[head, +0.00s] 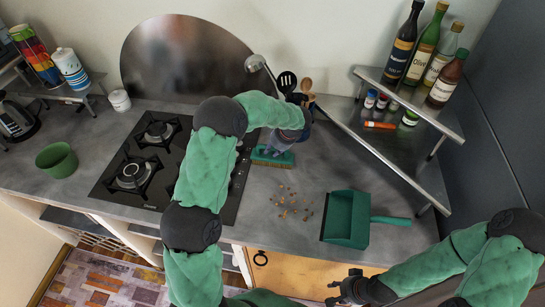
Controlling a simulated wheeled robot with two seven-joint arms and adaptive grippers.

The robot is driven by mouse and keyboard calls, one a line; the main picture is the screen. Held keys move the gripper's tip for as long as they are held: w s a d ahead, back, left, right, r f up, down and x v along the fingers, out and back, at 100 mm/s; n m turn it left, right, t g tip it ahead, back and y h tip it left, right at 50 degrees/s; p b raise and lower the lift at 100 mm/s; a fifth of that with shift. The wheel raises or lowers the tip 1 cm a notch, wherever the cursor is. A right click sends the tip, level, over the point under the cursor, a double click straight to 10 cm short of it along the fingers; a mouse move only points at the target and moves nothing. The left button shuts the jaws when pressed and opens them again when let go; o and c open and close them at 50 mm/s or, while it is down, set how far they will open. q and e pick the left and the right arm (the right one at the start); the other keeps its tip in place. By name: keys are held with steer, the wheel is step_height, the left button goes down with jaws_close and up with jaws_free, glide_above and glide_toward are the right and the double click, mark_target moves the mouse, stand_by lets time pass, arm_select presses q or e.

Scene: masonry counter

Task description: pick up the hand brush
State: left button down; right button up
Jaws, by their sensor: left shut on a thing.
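The hand brush (271,158) is green with pale bristles along its lower edge. It is on the grey counter just right of the stove, and its handle is largely hidden by my gripper. My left gripper (281,143) is shut on the hand brush from above; the fingers are partly hidden by my arm. I cannot tell whether the bristles touch the counter. My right gripper (334,293) is empty in front of the counter's front edge, with its fingers apart.
A green dustpan (346,219) lies on the counter at right, with scattered brown crumbs (289,205) left of it. Utensils (289,83) stand behind the brush. A metal shelf (416,101) holds several bottles. The gas stove (137,170) and a green bowl (57,160) are left.

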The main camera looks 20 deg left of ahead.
arm_select(q)
steer(key=shift+r, duration=0.5)
step_height(320, 180, up, 2)
steer(key=shift+r, duration=0.15)
steer(key=s+d+r+p, duration=0.1)
steer(key=s+d+r, duration=0.1)
steer(key=s+r, duration=0.7)
steer(key=s, duration=0.4)
steer(key=shift+s+d+r, duration=0.25)
steer(key=shift+s+r, duration=0.1)
steer(key=shift+s, duration=0.05)
steer(key=c, duration=1.9)
jaws_free()
steer(key=shift+c, duration=0.5)
